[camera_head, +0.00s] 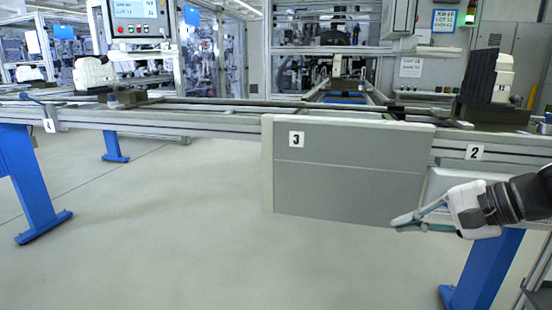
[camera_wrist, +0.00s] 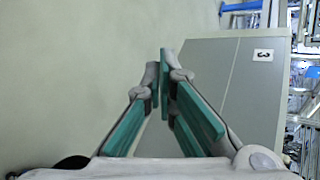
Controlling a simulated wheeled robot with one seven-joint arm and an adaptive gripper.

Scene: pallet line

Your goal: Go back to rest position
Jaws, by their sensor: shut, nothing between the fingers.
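My gripper (camera_head: 408,222) is at the right in the head view, in front of the lower right part of the grey panel marked 3 (camera_head: 345,180). Its fingers point left and it holds nothing. In the wrist view my gripper (camera_wrist: 163,72) shows its two green-padded fingers with their tips together. The panel (camera_wrist: 236,90) lies beyond and to the right of the fingers there, with its number label seen rotated.
A conveyor rail (camera_head: 210,118) runs across the view on blue legs (camera_head: 36,190). A dark and white part (camera_head: 488,80) stands on it at the right, and a white part (camera_head: 94,74) at the left. A control screen (camera_head: 137,12) hangs behind. The floor (camera_head: 180,240) at left is clear.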

